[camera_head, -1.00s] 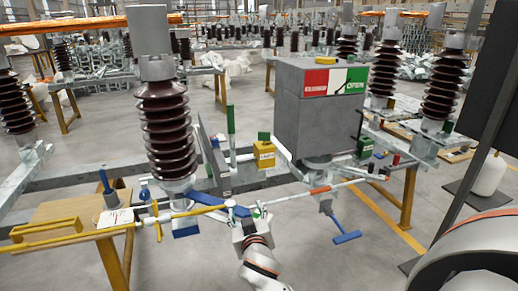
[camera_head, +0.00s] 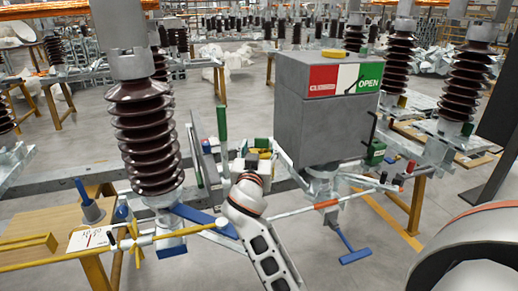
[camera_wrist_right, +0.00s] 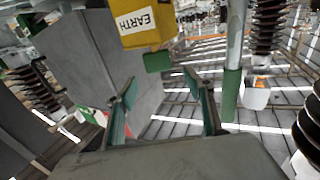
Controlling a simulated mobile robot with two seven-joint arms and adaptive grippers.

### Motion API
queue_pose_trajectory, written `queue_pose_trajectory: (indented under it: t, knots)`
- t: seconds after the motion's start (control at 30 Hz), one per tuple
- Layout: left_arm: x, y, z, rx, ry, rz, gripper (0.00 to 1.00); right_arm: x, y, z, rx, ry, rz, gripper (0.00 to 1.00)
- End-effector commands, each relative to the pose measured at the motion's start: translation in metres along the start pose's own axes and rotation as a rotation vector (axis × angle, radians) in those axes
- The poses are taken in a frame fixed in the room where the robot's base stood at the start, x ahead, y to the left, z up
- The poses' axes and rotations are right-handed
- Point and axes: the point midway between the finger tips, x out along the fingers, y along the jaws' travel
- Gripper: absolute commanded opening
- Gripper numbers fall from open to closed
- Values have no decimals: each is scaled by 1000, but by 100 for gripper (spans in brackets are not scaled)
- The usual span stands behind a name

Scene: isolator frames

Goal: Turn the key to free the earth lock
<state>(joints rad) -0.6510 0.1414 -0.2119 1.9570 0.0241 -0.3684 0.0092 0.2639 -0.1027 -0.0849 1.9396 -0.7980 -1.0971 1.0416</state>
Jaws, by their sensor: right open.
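The earth lock is a yellow box with a white EARTH label (camera_wrist_right: 145,22), at the top of the right wrist view. A small green block (camera_wrist_right: 158,62) shows just below its lower edge; I cannot tell whether this is the key. In the head view the yellow lock (camera_head: 263,143) is mostly hidden behind my right gripper (camera_head: 254,160). In the wrist view the right gripper's two green-padded fingers (camera_wrist_right: 163,100) are apart with nothing between them, and the lock is beyond their tips. My left gripper is not in view.
A grey cabinet (camera_head: 320,125) with a red, white and green OPEN sign (camera_head: 370,84) stands right of the lock. A green-ended upright rod (camera_head: 222,123) and a brown insulator (camera_head: 147,140) stand to the left. A wooden table (camera_head: 55,222) is at lower left.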

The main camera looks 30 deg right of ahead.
Motion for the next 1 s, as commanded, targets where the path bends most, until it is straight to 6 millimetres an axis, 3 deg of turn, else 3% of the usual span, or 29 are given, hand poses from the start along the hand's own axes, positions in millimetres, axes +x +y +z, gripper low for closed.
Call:
queue_pose_trajectory:
  t: [0.2, 0.4, 0.77, 0.8, 0.93, 1.0]
  knots:
    - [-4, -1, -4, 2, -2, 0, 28, 34, 1, -2, -4, 2, 2, 53]
    - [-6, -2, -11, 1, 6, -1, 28, 55, 1, -1, -3, 1, 1, 53]
    - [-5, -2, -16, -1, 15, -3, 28, 61, 1, 0, -1, -1, 1, 53]
    - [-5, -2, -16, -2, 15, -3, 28, 61, 1, 0, -1, -1, 1, 50]
    - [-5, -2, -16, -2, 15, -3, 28, 60, 1, 0, -1, -1, 1, 16]
    - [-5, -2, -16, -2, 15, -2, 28, 60, 1, 0, -1, -1, 1, 10]
